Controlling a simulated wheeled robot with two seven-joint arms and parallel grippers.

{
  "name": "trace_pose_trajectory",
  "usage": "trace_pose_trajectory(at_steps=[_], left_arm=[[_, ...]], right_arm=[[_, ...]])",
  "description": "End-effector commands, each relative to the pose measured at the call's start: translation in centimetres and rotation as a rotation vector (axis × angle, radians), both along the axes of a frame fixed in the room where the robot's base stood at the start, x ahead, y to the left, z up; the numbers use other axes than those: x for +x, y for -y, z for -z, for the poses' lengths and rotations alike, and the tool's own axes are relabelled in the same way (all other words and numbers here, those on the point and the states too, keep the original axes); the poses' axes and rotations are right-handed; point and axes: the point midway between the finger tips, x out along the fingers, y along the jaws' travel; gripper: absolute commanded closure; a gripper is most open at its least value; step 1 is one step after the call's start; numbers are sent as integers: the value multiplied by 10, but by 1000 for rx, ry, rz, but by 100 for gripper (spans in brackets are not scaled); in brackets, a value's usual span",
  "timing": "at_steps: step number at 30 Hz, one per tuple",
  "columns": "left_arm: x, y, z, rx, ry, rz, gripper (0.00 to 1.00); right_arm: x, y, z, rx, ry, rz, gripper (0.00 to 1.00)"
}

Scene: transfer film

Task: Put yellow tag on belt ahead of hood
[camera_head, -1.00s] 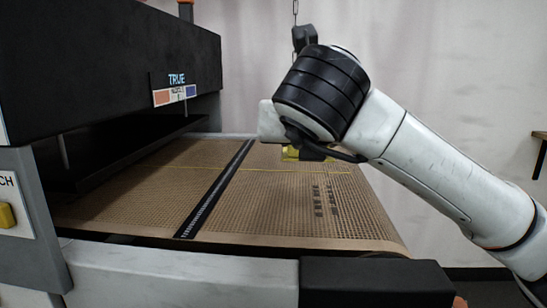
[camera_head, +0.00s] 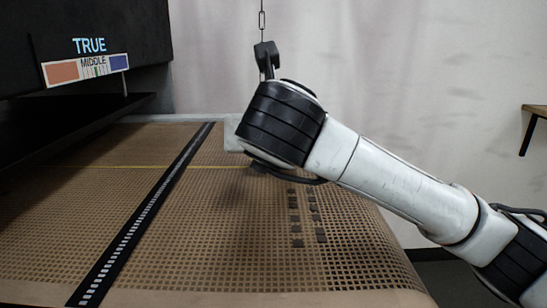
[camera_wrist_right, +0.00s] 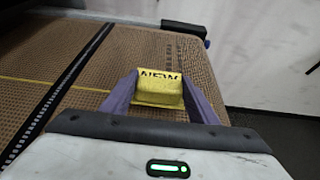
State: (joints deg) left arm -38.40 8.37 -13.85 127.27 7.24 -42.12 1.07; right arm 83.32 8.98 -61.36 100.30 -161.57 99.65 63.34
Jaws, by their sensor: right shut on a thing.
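The yellow tag (camera_wrist_right: 160,88), a small block with dark lettering, sits between the two purple fingers of my right gripper (camera_wrist_right: 160,97) in the right wrist view. The gripper is shut on it. In the head view my right arm reaches in from the right over the belt, and its wrist hides the fingers and the tag. The brown mesh belt (camera_head: 215,240) lies below, with a black strip (camera_head: 150,205) and a thin yellow line across it. The dark hood (camera_head: 80,25) is at the upper left, over the belt. My left gripper is not in view.
A sign with an orange and a blue patch (camera_head: 87,69) hangs on the hood's front. Small dark squares (camera_head: 295,216) are on the belt below my arm. A chain (camera_head: 262,20) hangs behind the wrist. A wooden shelf (camera_head: 535,110) is at the far right. Much of the belt is bare.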

Motion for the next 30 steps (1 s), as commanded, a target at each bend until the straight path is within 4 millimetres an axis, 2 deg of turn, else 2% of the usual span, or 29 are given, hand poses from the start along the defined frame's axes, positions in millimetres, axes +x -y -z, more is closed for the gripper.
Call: trace_pose_trajectory(at_steps=[3,6,15,16,19,30], left_arm=[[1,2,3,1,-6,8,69],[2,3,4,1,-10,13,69],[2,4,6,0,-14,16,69],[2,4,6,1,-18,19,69],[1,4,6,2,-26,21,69],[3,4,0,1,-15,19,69]], right_arm=[[0,0,21,-3,-4,-1,67],[0,0,31,-1,-1,-2,67],[0,0,34,-1,0,0,67],[0,0,34,-1,0,0,44],[0,0,32,-1,-1,0,27],[0,0,29,-1,-1,0,27]])
